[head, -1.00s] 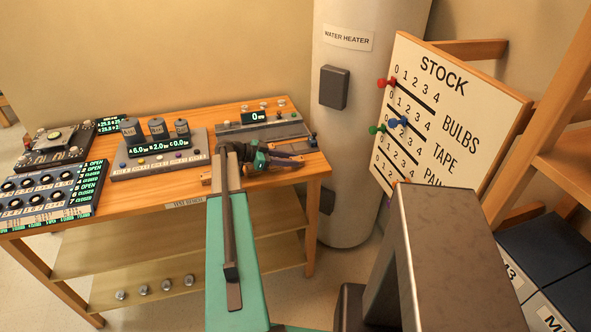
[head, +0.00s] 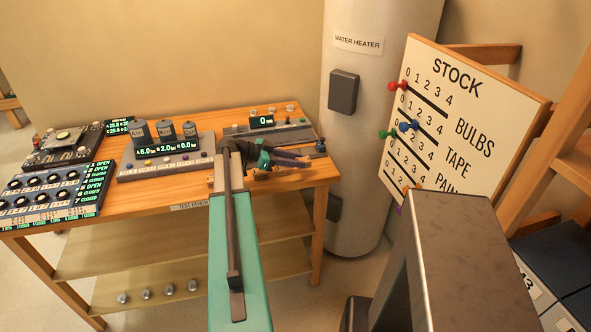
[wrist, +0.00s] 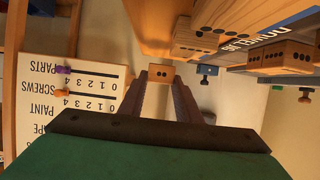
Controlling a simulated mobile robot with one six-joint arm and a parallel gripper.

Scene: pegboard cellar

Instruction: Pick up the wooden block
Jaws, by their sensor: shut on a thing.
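My gripper (head: 308,160) reaches over the right end of the wooden workbench (head: 190,202) in the head view, its dark fingers pointing right. In the wrist view its two fingers (wrist: 160,84) are closed on the small wooden block (wrist: 160,72), which has dark dots on its near face. The block sits between the fingertips. In the head view the block cannot be made out clearly at the fingertips. The wrist picture shows the surroundings upside down.
Consoles with dials and displays (head: 165,152) stand on the bench left of my arm. A water heater (head: 359,120) stands behind its right end. A STOCK board (head: 480,120) with coloured pegs is at right. Other dotted wooden blocks (wrist: 200,38) show in the wrist view.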

